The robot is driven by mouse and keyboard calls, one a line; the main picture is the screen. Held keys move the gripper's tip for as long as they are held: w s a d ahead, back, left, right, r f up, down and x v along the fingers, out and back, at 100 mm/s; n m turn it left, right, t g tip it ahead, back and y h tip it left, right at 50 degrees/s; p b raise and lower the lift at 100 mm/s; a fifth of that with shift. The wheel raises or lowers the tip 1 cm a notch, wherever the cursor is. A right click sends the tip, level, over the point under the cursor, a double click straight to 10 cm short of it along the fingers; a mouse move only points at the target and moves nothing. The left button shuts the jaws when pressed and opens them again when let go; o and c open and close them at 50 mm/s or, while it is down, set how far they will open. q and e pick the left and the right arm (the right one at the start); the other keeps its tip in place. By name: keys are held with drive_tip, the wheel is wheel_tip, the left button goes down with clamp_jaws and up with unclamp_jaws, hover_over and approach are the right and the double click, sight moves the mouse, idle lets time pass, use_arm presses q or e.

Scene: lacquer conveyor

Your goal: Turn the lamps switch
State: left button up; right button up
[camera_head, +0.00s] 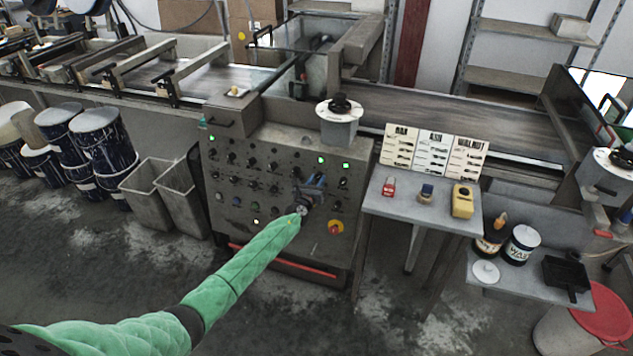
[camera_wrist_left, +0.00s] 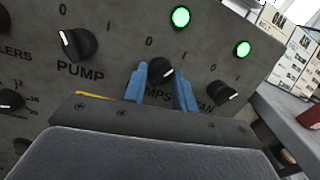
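The lamps switch (camera_wrist_left: 160,71) is a small black knob with a white mark on a grey panel. In the left wrist view, its label is partly covered and reads "MPS". Its white mark points to the right, on the 1 side, and a green light (camera_wrist_left: 180,17) above it is lit. My left gripper (camera_wrist_left: 161,80) has its two blue fingers on either side of this knob, with no clear gap. In the head view, my left gripper (camera_head: 310,191) is at the control panel (camera_head: 230,150) and hides the knob. My right gripper is not in view.
The pump knob (camera_wrist_left: 78,43) is left of my fingers, and the fan knob (camera_wrist_left: 222,93) sits close on the right. A side table (camera_head: 400,205) with small bottles stands to the right.

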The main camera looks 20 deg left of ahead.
use_arm(q)
drive_tip(key=shift+c, duration=0.9)
drive_tip(key=shift+n, duration=0.4)
drive_tip(key=n+y+b, duration=0.1)
drive_tip(key=n, duration=0.2)
drive_tip(key=n+b, duration=0.2)
drive_tip(key=n, duration=0.2)
drive_tip(key=shift+d+f+y, duration=0.1)
drive_tip(key=shift+d+y, duration=0.05)
drive_tip(key=shift+y, duration=0.25)
drive_tip(key=shift+n+y, duration=0.3)
drive_tip(key=shift+n, duration=0.8)
drive_tip(key=shift+n+g+y+b, duration=0.3)
drive_tip(key=shift+n+g+b, duration=0.1)
drive_tip(key=shift+n, duration=1.5)
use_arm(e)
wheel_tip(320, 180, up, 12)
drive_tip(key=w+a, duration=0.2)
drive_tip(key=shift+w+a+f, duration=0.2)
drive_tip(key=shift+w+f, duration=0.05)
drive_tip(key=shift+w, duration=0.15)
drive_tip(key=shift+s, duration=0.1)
use_arm(q)
drive_tip(key=o, duration=1)
drive_tip(key=shift+c, duration=0.2)
